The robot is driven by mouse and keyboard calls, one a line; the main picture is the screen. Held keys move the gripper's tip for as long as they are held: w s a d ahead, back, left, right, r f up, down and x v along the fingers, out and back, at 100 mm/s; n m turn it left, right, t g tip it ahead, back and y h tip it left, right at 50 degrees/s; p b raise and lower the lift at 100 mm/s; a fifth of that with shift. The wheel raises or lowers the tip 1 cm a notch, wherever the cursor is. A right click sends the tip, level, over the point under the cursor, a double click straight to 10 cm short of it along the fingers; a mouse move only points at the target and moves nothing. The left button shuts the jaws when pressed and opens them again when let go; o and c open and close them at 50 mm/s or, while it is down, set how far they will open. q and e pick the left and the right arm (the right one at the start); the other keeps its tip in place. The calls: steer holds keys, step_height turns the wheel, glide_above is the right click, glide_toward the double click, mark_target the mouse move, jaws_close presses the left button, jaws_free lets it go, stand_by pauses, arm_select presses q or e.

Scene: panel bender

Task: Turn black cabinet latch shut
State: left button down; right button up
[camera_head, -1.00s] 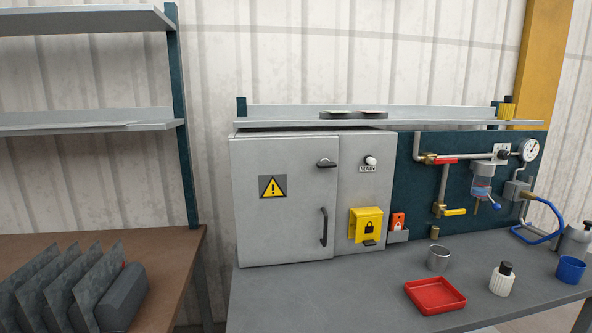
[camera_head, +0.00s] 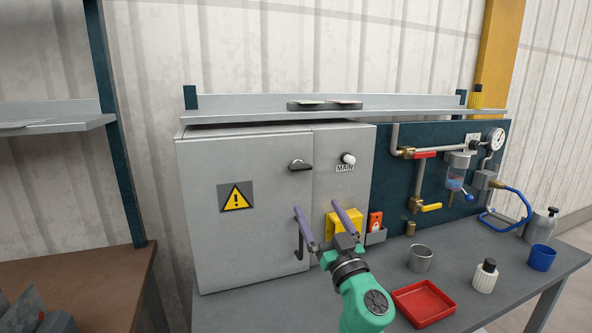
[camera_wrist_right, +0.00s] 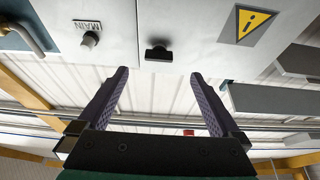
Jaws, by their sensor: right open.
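The black cabinet latch (camera_head: 301,165) sits near the upper right edge of the grey cabinet door (camera_head: 240,245), its handle lying roughly horizontal. In the right wrist view the latch (camera_wrist_right: 158,53) shows ahead, between and beyond the fingertips. My right gripper (camera_head: 317,210) is open and empty, below the latch and in front of the lower door edge; it also shows in the wrist view (camera_wrist_right: 158,75). Its purple fingers point up and do not touch the latch. The door looks closed. My left gripper is not in view.
A black door handle (camera_head: 300,243) is partly behind the right gripper. Right of the latch are a white MAIN knob (camera_head: 348,158) and a yellow lockout box (camera_head: 340,222), partly hidden. A red tray (camera_head: 423,304) and metal cup (camera_head: 420,258) stand on the bench. A shelf (camera_head: 250,114) overhangs the cabinet.

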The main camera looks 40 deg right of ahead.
steer(key=p, duration=0.2)
glide_toward(296, 168)
steer(key=d+r, duration=0.1)
steer(key=d, duration=0.1)
steer(key=x, duration=0.2)
steer(key=f+p+x, duration=0.1)
steer(key=x, duration=0.5)
steer(key=shift+w+f, duration=0.35)
steer(key=shift+w, duration=0.15)
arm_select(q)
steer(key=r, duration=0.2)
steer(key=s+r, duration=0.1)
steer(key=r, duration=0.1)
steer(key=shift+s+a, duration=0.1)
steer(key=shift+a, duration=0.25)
arm_select(e)
steer(key=shift+r, duration=0.2)
steer(key=shift+f, duration=0.1)
steer(key=c, duration=1.3)
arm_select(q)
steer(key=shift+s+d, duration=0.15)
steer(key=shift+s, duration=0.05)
